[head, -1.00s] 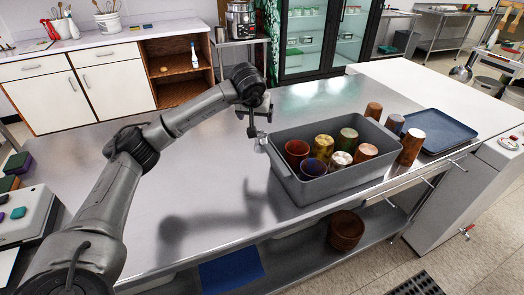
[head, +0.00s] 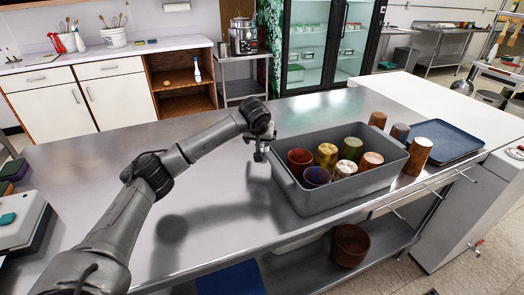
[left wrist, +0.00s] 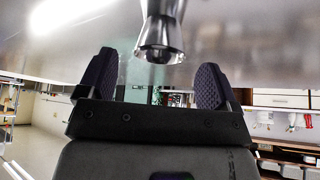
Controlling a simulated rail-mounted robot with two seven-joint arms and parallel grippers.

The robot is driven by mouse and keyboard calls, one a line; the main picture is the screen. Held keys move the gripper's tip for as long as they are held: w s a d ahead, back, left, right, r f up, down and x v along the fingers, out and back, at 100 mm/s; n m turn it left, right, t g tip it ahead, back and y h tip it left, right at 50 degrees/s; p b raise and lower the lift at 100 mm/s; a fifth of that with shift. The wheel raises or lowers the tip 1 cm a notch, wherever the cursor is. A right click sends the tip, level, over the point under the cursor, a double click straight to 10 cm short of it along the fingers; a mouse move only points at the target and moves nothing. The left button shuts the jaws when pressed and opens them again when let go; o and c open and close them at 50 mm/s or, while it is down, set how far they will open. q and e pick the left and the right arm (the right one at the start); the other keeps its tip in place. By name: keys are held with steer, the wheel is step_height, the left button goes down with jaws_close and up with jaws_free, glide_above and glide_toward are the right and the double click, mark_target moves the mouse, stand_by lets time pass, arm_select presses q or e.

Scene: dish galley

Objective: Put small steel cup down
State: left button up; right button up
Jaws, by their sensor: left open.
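The small steel cup (left wrist: 161,32) shows at the top of the left wrist view, shiny and flared, with a dark opening towards my gripper. My left gripper (left wrist: 155,68) is open. Its two dark ridged fingers stand apart, and the cup shows between and beyond them, with a visible gap on both sides. In the head view my left gripper (head: 259,147) is low over the steel counter, beside the left end of the grey tub. The cup is not clear there. Whether it touches the counter cannot be told. My right gripper is out of view.
The grey tub (head: 335,190) holds several coloured cups. Several more cups stand behind and right of it, by a blue tray (head: 448,141). The counter (head: 110,190) left of the tub is clear. A brown bowl stack (head: 349,246) sits on the shelf below.

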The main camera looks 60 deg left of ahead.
mark_target(262, 145)
arm_select(q)
steer(key=shift+b+x, duration=0.5)
steer(key=shift+x, duration=1.45)
steer(key=shift+c, duration=0.5)
steer(key=c, duration=1)
